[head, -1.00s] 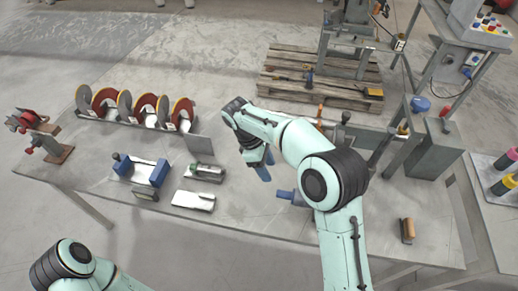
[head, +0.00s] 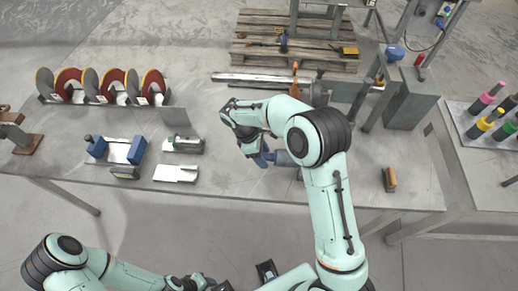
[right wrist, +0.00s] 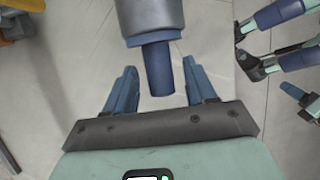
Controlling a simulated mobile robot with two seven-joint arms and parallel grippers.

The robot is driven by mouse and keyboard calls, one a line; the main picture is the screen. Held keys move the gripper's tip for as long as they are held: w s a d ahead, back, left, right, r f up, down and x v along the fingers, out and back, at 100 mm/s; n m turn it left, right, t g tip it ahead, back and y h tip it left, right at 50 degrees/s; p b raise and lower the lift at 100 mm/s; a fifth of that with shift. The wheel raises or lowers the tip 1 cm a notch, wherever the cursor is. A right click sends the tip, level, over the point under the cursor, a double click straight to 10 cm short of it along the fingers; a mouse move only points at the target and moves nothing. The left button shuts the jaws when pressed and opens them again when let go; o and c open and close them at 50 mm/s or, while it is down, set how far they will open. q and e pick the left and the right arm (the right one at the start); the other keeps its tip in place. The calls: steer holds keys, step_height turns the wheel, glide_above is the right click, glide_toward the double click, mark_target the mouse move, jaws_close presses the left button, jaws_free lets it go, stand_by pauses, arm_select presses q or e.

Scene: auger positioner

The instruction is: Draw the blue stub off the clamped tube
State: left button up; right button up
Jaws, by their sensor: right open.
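The blue stub (right wrist: 158,68) sticks out of the end of the grey-blue tube (right wrist: 148,18) in the right wrist view. My right gripper (right wrist: 160,76) is open, with one blue finger on each side of the stub and a visible gap to each. In the head view my right gripper (head: 266,158) is beside the end of a blue-grey cylinder (head: 284,158), which my right arm partly covers. The clamp on the tube is mostly hidden there. My left gripper (head: 196,284) is low at the bottom edge, too small to read its jaws.
A wooden-handled tool (head: 390,178) lies at right. The front middle of the bench (head: 235,184) is clear.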

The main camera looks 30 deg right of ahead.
steer(key=shift+f, duration=0.1)
jaws_close()
stand_by(1.4)
arm_select(q)
steer(key=shift+w+r, duration=0.15)
steer(key=shift+r, duration=0.1)
arm_select(e)
steer(key=shift+d, duration=0.1)
stand_by(0.5)
arm_select(q)
steer(key=shift+r+p, duration=0.1)
steer(key=shift+p, duration=0.2)
